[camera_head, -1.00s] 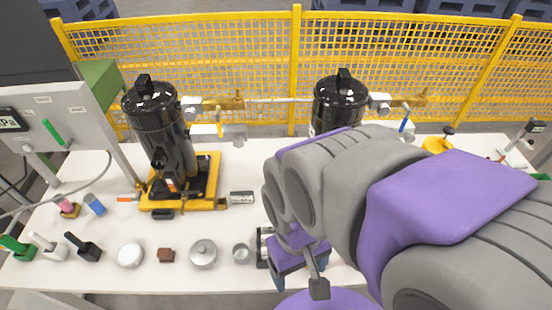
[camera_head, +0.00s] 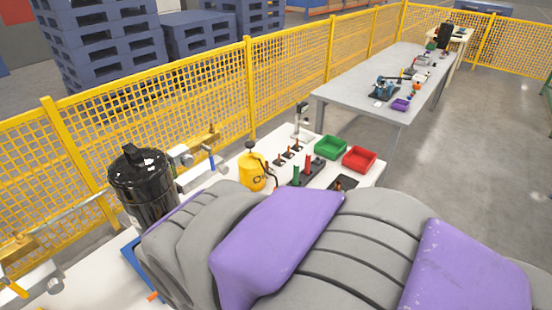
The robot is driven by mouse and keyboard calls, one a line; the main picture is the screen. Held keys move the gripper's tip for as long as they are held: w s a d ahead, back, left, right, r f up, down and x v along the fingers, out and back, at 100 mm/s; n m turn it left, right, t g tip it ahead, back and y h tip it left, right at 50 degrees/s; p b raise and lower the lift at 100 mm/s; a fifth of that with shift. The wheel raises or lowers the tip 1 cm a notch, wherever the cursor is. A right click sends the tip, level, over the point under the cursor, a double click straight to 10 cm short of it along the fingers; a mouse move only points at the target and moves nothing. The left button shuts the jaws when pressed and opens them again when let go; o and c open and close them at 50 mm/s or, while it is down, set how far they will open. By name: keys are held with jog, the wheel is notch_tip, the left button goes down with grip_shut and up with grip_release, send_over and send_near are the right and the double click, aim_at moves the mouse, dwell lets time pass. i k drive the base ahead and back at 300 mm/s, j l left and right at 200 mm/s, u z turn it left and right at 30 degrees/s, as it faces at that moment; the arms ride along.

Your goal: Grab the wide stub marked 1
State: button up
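No stub with a readable mark 1 shows. A red upright piece (camera_head: 308,164) and a green upright piece (camera_head: 296,174) stand on the white table. Several small dark pegs with reddish tops (camera_head: 289,153) stand behind them. They are too small to read any number. My gripper is out of view; my grey and purple arm crosses the lower part of the picture and hides much of the table.
A black cylinder (camera_head: 144,188) stands at left, with a yellow container (camera_head: 252,170) further right. A green bin (camera_head: 330,147) and a red bin (camera_head: 359,159) sit near the table's end. Yellow fencing (camera_head: 200,95) runs behind. A grey table (camera_head: 350,82) stands beyond open floor.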

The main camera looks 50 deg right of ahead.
aim_at(270, 171)
jog(key=z, duration=1.2)
jog(key=l+z, duration=0.1)
jog(key=z, duration=1.1)
jog(key=l+z, duration=0.15)
jog(key=z, duration=1.05)
jog(key=l+z, duration=0.1)
jog(key=z, duration=2.3)
jog(key=i+z, duration=0.1)
jog(key=z, duration=2.3)
jog(key=j+z, duration=0.15)
jog(key=z, duration=1.05)
jog(key=k+z, duration=0.25)
jog(key=k, duration=0.15)
jog(key=k+l+u, duration=0.3)
jog(key=k, duration=0.35)
jog(key=k+u, duration=0.3)
jog(key=k, duration=0.3)
